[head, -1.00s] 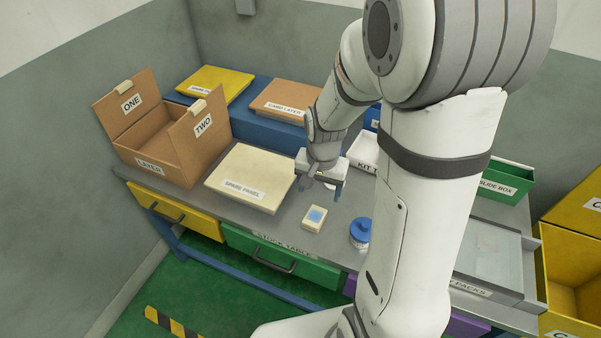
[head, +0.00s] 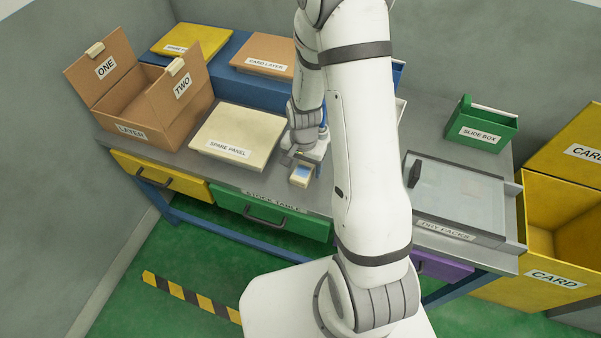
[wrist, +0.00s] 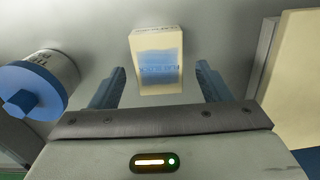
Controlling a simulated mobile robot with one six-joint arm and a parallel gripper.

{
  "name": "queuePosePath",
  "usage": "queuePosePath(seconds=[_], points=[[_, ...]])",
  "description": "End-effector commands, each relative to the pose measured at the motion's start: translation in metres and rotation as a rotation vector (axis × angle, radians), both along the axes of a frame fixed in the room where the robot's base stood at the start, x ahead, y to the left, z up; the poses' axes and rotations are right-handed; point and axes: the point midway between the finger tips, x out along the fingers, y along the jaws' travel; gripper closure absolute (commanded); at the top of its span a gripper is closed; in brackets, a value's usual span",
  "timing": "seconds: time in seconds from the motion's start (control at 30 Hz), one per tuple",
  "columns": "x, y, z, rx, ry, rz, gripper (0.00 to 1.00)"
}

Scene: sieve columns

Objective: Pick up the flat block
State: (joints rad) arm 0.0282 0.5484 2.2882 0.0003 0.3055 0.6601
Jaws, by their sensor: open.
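The flat block (wrist: 157,62) is a small cream block with a blue label, lying on the grey stock table. In the wrist view it sits ahead of my gripper (wrist: 160,85), roughly centred between the two blue fingers and just beyond their tips. The fingers are apart, with nothing held between them. In the head view the block (head: 300,177) is at the table's front part, with my gripper (head: 299,160) right above and behind it, partly hidden by my arm.
A blue-lidded white jar (wrist: 42,85) stands left of my gripper in the wrist view. The cream spare panel (head: 238,137) lies close by. An open cardboard box (head: 150,110) stands at the table's left. A clear-lidded dry packs tray (head: 460,195) is at the right.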

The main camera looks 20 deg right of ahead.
Motion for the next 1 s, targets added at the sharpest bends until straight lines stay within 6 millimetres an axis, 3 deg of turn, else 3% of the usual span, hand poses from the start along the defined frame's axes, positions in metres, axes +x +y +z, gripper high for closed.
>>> queuePosePath(seconds=[0.3,0.87,1.0], points=[[0.0001,0.0004,-0.0040,0.000,0.000,0.001,0.31],[0.0002,0.0009,-0.0037,0.000,0.000,0.002,0.77],[0.0003,0.0009,-0.0036,0.000,-0.001,0.002,0.79]])
